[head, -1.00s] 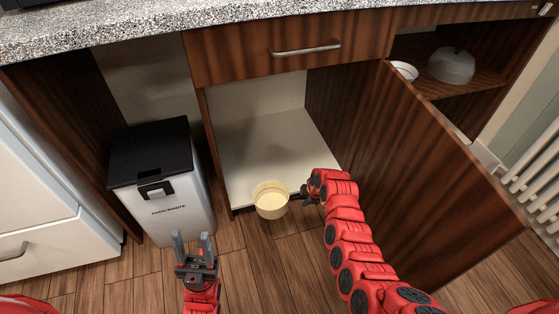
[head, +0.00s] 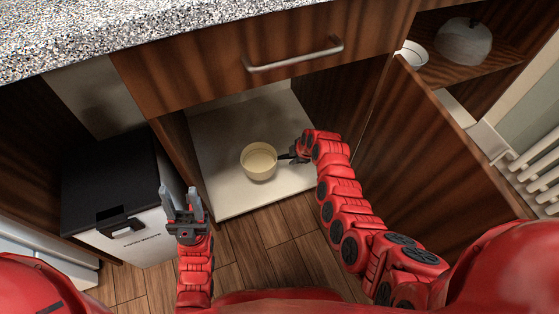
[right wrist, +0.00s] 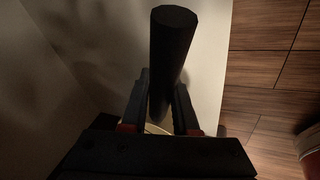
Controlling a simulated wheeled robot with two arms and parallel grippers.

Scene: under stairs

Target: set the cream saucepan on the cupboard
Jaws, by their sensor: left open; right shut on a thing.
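The cream saucepan (head: 259,161) is upright inside the open cupboard (head: 222,193), over its pale floor near the front edge. I cannot tell whether its base touches that floor. My right gripper (head: 292,155) is shut on the saucepan's dark handle, from the right side. The right wrist view shows the black handle (right wrist: 172,60) between the fingers (right wrist: 158,110); the pan's body is almost wholly hidden there. My left gripper (head: 183,208) is open and empty, in front of the cupboard at the left.
A drawer with a metal handle (head: 293,55) and a speckled worktop (head: 150,30) are above the opening. The open cupboard door (head: 425,150) stands close to my right arm. A black-lidded bin (head: 130,205) is at the left. A white bowl (head: 413,54) sits on the right shelf.

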